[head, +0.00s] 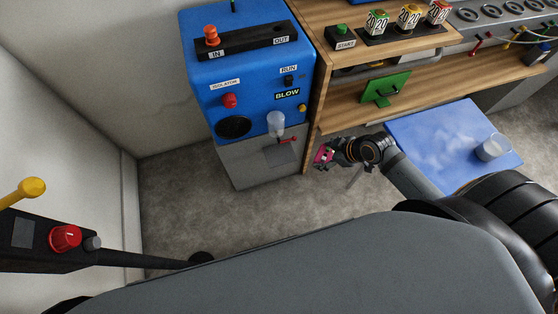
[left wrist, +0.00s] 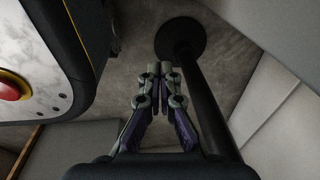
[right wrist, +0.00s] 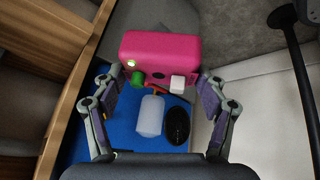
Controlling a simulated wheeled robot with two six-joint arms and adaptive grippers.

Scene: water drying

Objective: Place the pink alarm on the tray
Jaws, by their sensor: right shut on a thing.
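The pink alarm (right wrist: 160,52) is a box held between the fingers of my right gripper (right wrist: 162,95) in the right wrist view. A green knob and a white block show along its near edge. In the head view the alarm (head: 323,154) is small and partly hidden by my right gripper (head: 330,153), right of the grey cabinet. A blue flat panel (head: 425,135) with pale wet-looking patches lies to the right; I cannot tell if it is the tray. My left gripper (left wrist: 160,70) is shut and empty in the left wrist view.
A blue machine (head: 250,75) on a grey cabinet (head: 265,160) stands left of the wooden bench (head: 345,110). A cup (head: 493,148) stands on the blue panel. A green plate (head: 385,88) is on the bench shelf. A black pole (left wrist: 205,100) is close beside my left gripper.

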